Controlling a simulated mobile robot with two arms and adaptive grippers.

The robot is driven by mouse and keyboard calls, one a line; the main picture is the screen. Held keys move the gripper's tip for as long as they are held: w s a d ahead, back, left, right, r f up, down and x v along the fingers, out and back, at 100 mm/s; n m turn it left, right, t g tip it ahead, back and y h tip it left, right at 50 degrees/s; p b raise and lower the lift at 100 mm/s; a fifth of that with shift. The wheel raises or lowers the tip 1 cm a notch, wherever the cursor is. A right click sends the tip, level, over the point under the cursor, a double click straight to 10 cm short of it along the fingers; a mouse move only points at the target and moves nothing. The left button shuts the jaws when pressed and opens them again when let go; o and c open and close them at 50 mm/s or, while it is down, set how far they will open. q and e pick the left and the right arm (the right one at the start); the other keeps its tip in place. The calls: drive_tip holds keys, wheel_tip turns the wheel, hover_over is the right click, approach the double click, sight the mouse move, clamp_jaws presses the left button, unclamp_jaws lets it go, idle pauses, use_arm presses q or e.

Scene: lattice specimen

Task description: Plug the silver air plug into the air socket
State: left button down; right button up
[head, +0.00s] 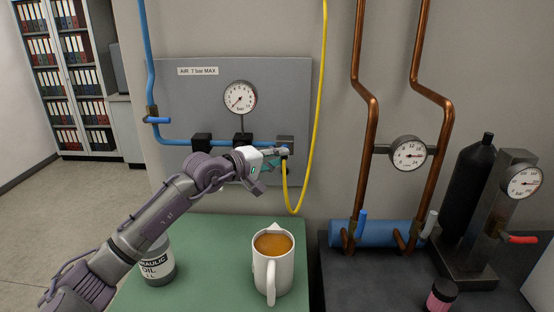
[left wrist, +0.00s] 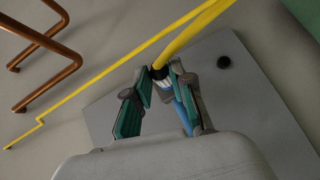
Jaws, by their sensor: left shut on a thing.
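My left gripper (head: 271,157) reaches from the left to the right end of the blue air line on the grey wall panel. Its two green-padded fingers (left wrist: 159,78) are shut on the silver air plug (left wrist: 161,86), which has a dark collar and the yellow hose (left wrist: 185,35) at its end. In the head view the yellow hose (head: 285,185) hangs down from the gripper. The air socket (head: 285,141) is a grey block on the panel, right at the fingertips. The fingers hide most of the plug, so I cannot tell whether it is seated in the socket.
The panel (head: 295,90) bears a gauge (head: 240,97) and the blue pipe (head: 175,139). A mug (head: 272,270) of brown drink and an oil can (head: 157,265) stand on the green bench top (head: 215,235) below. Copper pipes (head: 364,65) and a black cylinder (head: 468,190) are at the right.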

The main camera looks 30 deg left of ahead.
use_arm(q)
drive_tip(key=shift+a+r, duration=0.1)
drive_tip(key=shift+r, duration=0.15)
drive_tip(key=c, duration=1.2)
unclamp_jaws()
drive_tip(key=shift+w, duration=0.15)
drive_tip(key=shift+o, duration=1.4)
drive_tip(key=shift+w+f, duration=0.15)
drive_tip(key=shift+f, duration=0.05)
drive_tip(key=shift+o, duration=0.4)
drive_tip(key=o, duration=0.4)
